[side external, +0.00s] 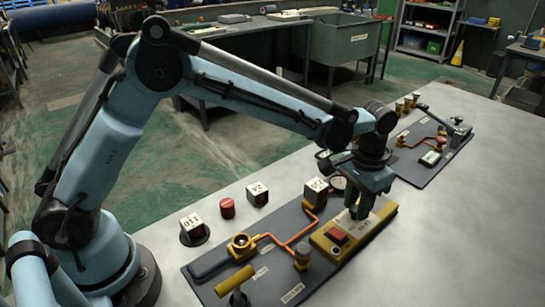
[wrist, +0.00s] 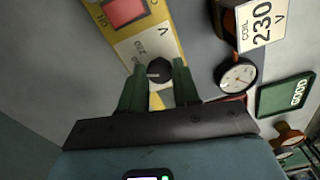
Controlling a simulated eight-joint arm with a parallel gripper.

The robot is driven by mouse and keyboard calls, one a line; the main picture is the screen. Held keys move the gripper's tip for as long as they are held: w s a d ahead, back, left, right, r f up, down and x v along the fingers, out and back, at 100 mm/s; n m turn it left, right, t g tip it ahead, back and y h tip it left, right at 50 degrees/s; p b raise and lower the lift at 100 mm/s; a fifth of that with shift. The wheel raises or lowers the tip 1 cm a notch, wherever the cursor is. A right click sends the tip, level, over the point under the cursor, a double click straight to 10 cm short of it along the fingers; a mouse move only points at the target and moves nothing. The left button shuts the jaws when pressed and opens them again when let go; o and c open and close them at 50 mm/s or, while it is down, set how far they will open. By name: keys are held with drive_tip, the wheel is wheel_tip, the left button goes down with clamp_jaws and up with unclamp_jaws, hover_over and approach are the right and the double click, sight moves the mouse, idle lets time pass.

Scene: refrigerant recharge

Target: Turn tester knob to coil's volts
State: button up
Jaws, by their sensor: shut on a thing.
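The yellow tester (side external: 352,232) lies on the dark board, with a red button (side external: 337,236) on top. It also shows in the wrist view (wrist: 159,13), with a white scale plate and a round black knob (wrist: 159,71). My gripper (wrist: 157,77) points down at the tester, its green fingers shut on either side of the knob. The knob's pale mark points left in the wrist view; the scale figures there are partly readable, one looking like 230. The coil's white label (wrist: 262,22) reads COIL 230 V; its block (side external: 316,189) stands behind the tester in the side view.
A round gauge (wrist: 238,76) and a green GOOD plate (wrist: 286,95) sit close to my gripper. Blocks marked 110 (side external: 191,224) and 24 (side external: 258,192) and a red cylinder (side external: 227,208) stand left. A second board (side external: 433,152) lies at the back right.

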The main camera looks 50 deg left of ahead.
drive_tip(key=shift+c, duration=0.7)
drive_tip(key=shift+m, duration=0.3)
drive_tip(key=m, duration=0.3)
drive_tip(key=shift+m, duration=2.1)
drive_tip(key=o, duration=1.1)
drive_tip(key=shift+c, duration=0.2)
drive_tip(key=shift+r, duration=0.1)
